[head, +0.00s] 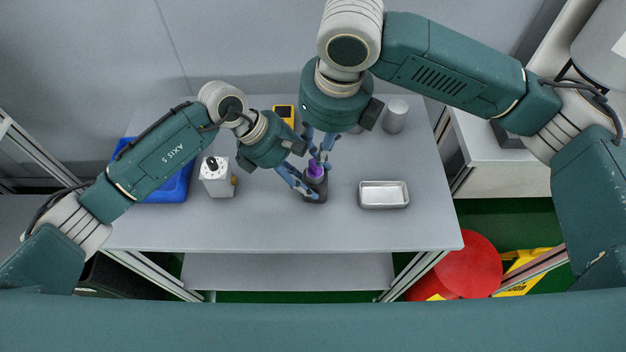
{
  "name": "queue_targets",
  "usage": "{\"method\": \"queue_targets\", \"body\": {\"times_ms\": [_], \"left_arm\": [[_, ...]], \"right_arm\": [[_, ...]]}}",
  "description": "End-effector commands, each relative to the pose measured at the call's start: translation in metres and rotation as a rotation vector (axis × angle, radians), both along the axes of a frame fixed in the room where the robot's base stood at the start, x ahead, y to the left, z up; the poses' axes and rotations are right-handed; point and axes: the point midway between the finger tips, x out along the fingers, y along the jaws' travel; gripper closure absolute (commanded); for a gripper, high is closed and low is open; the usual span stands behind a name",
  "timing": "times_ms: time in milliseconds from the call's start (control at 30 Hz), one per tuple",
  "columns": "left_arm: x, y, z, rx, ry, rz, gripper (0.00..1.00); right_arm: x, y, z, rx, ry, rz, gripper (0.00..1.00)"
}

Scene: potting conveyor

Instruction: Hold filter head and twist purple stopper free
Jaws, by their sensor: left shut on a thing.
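The dark filter head (316,190) stands upright on the grey table, with the purple stopper (315,169) at its top. My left gripper (306,187) comes in from the left and is shut on the filter head, low on its side. My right gripper (319,154) points down from above, with its fingertips right at the top of the stopper. The fingers partly hide the stopper, and I cannot tell whether they grip it or are only around it.
A shallow metal tray (384,204) lies right of the filter head. A white device (216,182) and a blue bin (171,187) stand left. A yellow device (284,113) and a grey cylinder (395,117) stand at the back. The table front (270,236) is clear.

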Motion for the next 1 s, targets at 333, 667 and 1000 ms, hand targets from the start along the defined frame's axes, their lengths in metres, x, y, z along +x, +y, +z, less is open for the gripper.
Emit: {"method": "queue_targets", "body": {"times_ms": [333, 667, 1000], "left_arm": [[0.0, -0.001, 0.0, 0.0, -0.001, -0.001, 0.64], [0.0, -0.001, 0.0, -0.001, -0.001, -0.001, 0.64], [0.0, -0.001, 0.0, -0.001, -0.001, -0.001, 0.64]], "right_arm": [[0.008, 0.005, -0.045, 0.001, 0.002, -0.002, 0.73], [0.01, 0.006, -0.057, 0.001, 0.001, -0.002, 0.73], [0.01, 0.006, -0.057, 0.0, 0.001, -0.003, 1.0]]}}
